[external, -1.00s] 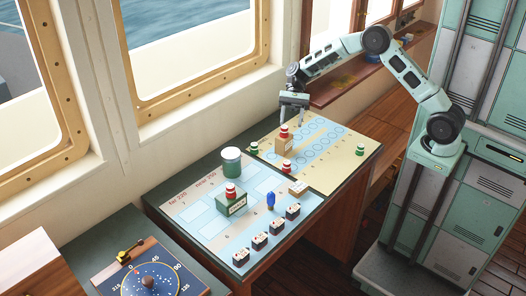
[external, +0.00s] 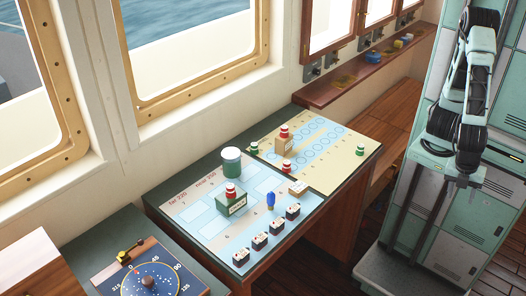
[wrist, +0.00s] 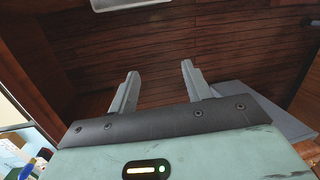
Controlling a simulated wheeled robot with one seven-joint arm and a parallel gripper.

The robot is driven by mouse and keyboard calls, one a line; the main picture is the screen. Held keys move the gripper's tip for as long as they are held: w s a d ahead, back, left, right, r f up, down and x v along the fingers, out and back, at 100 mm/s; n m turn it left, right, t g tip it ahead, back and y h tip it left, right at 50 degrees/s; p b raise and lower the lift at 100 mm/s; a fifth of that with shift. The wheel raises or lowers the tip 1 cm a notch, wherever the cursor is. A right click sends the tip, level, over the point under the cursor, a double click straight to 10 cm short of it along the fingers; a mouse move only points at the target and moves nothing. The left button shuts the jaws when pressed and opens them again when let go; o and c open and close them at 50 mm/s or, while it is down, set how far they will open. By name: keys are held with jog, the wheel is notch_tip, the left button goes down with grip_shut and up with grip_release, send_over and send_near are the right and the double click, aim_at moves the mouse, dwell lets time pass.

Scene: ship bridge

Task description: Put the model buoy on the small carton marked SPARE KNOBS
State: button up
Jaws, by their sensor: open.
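A red buoy with a white band (external: 284,131) stands upright on top of a small tan carton (external: 285,146) at the back left of the chart table. Any lettering on this carton is too small to read. Another red-and-white buoy (external: 231,190) stands on a green box (external: 232,206) with a white label. A third red buoy (external: 286,167) stands on the table in front of the tan carton. My gripper (wrist: 158,78) is open and empty, with bare floor planks behind its fingers. In the external view my gripper (external: 463,182) hangs at the right, well away from the table.
Green buoys stand at the table's left (external: 254,148) and right (external: 360,150). A white-and-green cylinder (external: 231,160), a blue object (external: 270,201), a flat tan box (external: 298,188) and several dark blocks (external: 260,241) share the table. Green lockers (external: 480,220) stand beside my arm.

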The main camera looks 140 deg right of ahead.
jog(key=s+a+n+t+h, duration=0.1)
jog(key=s+a+n, duration=0.1)
jog(key=s+n, duration=0.4)
jog(key=shift+s+a+f+n, duration=0.3)
jog(key=shift+s+f, duration=0.1)
jog(key=shift+s, duration=1.05)
